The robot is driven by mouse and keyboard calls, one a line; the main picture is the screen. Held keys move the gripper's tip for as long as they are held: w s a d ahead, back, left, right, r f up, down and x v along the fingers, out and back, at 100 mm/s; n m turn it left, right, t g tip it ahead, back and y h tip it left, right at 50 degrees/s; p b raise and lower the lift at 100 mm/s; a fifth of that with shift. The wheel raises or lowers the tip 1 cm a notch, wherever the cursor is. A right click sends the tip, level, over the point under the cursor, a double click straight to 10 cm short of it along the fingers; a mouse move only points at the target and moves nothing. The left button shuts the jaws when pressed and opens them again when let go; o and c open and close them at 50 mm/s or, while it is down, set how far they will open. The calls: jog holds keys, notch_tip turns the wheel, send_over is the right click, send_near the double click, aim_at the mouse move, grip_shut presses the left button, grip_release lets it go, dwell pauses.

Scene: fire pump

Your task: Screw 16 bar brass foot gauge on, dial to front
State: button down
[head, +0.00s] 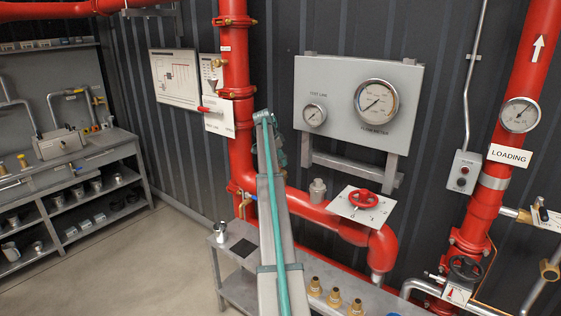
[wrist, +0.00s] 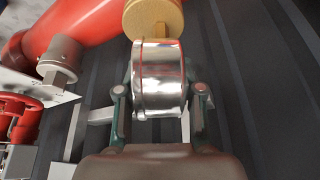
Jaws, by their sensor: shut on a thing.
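In the wrist view my gripper (wrist: 159,97) is shut on a round, chrome-cased gauge (wrist: 159,72), one finger on each side of the case. I see the case edge-on, so its dial and marking do not show. A wide, round brass-coloured piece (wrist: 153,18) lies directly beyond the case, in line with it. I cannot tell if it is the gauge's foot or a separate fitting, or whether any thread is engaged. The red pipe (wrist: 75,30) runs close by on the left. In the head view my arm hides the gauge; my gripper (head: 279,152) shows only in part behind it.
A grey capped fitting (head: 318,191) stands on the pipe, left of a red handwheel (head: 363,198) on a white plate. The gauge panel (head: 345,105) hangs behind. Several brass fittings (head: 334,298) and a chrome piece (head: 221,232) stand on the low bench.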

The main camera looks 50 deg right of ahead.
jog(key=m, duration=0.3)
jog(key=shift+s+g+y, duration=0.1)
jog(key=shift+g+y, duration=0.3)
jog(key=c, duration=0.8)
grip_release()
jog(key=shift+r, duration=0.1)
jog(key=shift+c, duration=0.2)
